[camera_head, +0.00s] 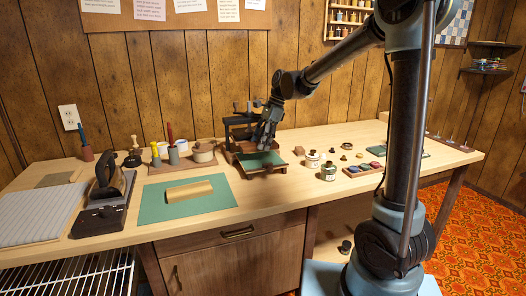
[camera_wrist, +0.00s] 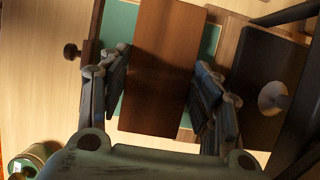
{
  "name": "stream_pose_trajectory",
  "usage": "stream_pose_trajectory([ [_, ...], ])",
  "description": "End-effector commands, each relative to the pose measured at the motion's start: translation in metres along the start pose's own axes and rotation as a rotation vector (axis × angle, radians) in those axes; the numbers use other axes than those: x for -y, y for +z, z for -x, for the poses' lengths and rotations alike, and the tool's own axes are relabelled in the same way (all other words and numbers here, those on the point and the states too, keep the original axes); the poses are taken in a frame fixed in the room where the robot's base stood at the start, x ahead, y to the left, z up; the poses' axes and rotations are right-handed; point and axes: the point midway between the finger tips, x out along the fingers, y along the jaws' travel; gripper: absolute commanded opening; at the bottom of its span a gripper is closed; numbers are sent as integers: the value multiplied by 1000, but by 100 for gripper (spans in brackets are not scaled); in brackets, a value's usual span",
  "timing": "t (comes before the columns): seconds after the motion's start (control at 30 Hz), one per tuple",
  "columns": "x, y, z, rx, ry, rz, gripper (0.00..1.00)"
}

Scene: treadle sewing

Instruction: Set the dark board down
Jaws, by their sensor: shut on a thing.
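The dark board (camera_wrist: 160,65) is a reddish-brown wooden rectangle between the two fingers of my gripper (camera_wrist: 160,92) in the wrist view. My gripper is shut on its long sides. Beneath it lies a green-surfaced bed (camera_wrist: 124,22), showing on both sides of the board. The pictures do not settle whether the board touches the bed. In the head view my gripper (camera_head: 267,138) is low over the green bed (camera_head: 262,160) of a small dark wooden press on the table, and it partly hides the board.
A green mat (camera_head: 150,205) with a tan roll (camera_head: 189,191) lies left of the press. Jars (camera_head: 328,171) and a tray of coloured pieces (camera_head: 364,169) stand to its right. In the wrist view a dark plate with a pale knob (camera_wrist: 273,96) is close right of the fingers.

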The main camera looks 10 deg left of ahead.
Motion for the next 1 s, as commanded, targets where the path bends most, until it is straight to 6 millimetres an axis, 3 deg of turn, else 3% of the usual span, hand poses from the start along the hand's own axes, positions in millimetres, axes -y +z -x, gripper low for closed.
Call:
stream_pose_trajectory([
  [0.3,0,-13,-31,0,0,0,28],
  [0.9,0,-18,-40,0,-1,-2,28],
  [1.0,0,-20,-43,0,-1,-2,24],
])
